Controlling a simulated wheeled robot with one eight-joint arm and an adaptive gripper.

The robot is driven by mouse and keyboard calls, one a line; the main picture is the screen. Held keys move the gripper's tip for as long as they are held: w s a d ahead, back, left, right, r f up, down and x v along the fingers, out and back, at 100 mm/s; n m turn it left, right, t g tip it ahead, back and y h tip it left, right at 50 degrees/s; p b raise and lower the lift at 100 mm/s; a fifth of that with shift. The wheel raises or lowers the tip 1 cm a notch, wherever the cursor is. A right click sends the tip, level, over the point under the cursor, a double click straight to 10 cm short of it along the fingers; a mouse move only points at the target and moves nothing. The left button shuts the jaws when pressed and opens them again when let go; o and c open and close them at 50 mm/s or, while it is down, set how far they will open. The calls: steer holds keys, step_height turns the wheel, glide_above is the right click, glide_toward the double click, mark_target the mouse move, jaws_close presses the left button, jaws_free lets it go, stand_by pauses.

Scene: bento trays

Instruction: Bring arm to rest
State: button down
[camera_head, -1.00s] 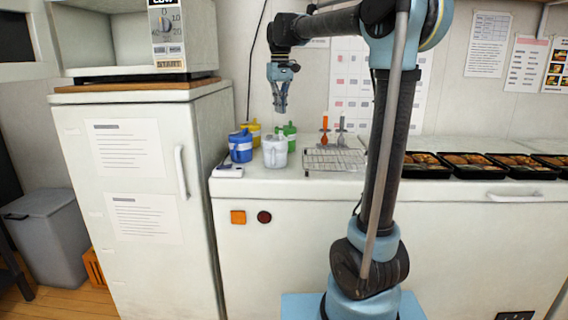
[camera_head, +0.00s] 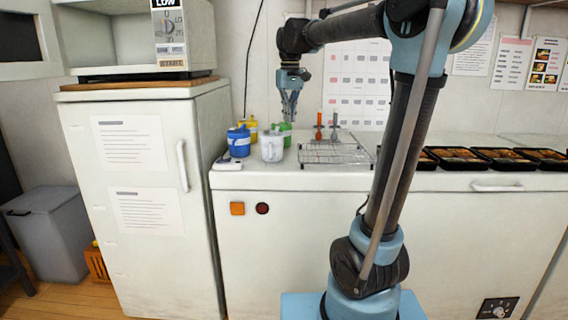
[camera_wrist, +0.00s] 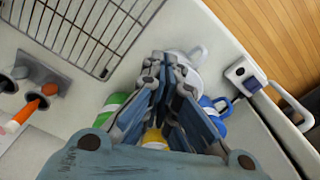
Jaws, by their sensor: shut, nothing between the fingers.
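My gripper (camera_head: 289,108) hangs from my raised arm above the left end of the white counter (camera_head: 300,182), fingers pointing down. It is shut and empty. In the wrist view the gripper (camera_wrist: 165,75) hides parts of the cups below it: a white one (camera_wrist: 190,62), a blue one (camera_wrist: 216,118), a green one (camera_wrist: 112,105) and a yellow one (camera_wrist: 153,139). In the head view the fingertips appear just above and behind the white cup (camera_head: 272,148) and near the green cup (camera_head: 285,133); I cannot tell the exact gap.
A wire rack (camera_head: 333,154) lies right of the cups, with orange and grey utensils (camera_head: 319,127) behind it. Several black food trays (camera_head: 497,158) stand along the counter at right. A white fridge (camera_head: 145,200) with a microwave (camera_head: 130,40) above it stands at left.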

steer(key=shift+m, duration=0.5)
steer(key=s+d+f, duration=0.1)
steer(key=s+d, duration=0.1)
steer(key=s+d+f, duration=0.4)
steer(key=s, duration=0.1)
steer(key=shift+d+f, duration=0.15)
steer(key=shift+d, duration=0.05)
steer(key=s+d+f+m+t, duration=0.1)
steer(key=s+d+f, duration=0.4)
steer(key=s+f, duration=0.5)
steer(key=s+d+f+m, duration=0.2)
steer(key=s+d+f, duration=0.3)
steer(key=s+f, duration=0.5)
step_height(320, 180, down, 5)
steer(key=shift+s+d+r+m+t, duration=0.15)
steer(key=shift+s+d+m+t, duration=0.15)
steer(key=shift+t, duration=0.1)
steer(key=shift+w+f, duration=0.2)
steer(key=shift+w, duration=0.25)
